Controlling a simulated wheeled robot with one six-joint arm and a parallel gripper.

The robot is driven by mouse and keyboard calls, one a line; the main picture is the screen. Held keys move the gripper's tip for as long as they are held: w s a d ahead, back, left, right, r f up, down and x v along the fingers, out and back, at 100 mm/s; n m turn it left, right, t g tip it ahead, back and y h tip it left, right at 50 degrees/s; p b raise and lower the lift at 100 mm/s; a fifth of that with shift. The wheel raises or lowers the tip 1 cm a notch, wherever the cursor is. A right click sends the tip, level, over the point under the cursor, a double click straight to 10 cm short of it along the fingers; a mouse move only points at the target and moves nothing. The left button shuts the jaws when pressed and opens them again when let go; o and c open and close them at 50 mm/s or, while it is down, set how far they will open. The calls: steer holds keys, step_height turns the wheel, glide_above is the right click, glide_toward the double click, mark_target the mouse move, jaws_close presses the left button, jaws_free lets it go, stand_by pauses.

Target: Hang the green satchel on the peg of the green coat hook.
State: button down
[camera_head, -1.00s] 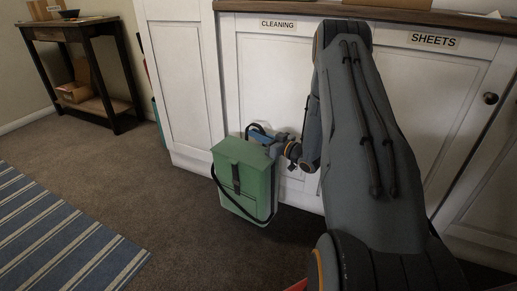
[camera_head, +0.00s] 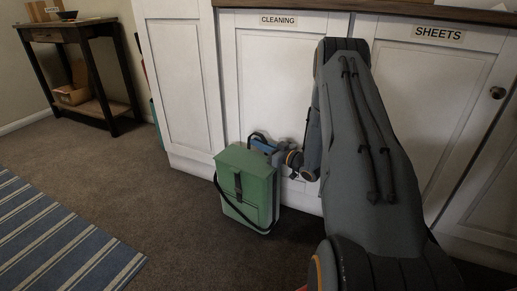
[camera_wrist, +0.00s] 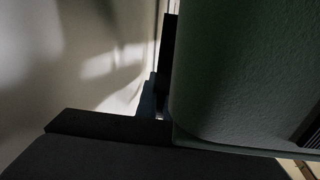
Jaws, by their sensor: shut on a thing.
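The green satchel (camera_head: 246,188) hangs upright from my gripper (camera_head: 262,144), in front of the white cabinet doors and low over the dark carpet. It has a dark buckle strap on the front and a black strap looping round its side. My gripper is shut at the satchel's top, by the black handle loop; its fingertips are mostly hidden behind the bag. In the wrist view the satchel (camera_wrist: 245,75) fills the right side, close to the camera. The green coat hook and its peg are not in view.
White cabinets (camera_head: 270,85) labelled CLEANING and SHEETS stand close behind the satchel and my arm. A dark side table (camera_head: 88,68) with a cardboard box stands at the back left. A blue striped rug (camera_head: 60,240) lies at left; carpet between is clear.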

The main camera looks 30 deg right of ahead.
steer(key=shift+w+d+f, duration=0.1)
steer(key=shift+f, duration=0.4)
steer(key=c, duration=1.9)
jaws_free()
steer(key=shift+f, duration=0.1)
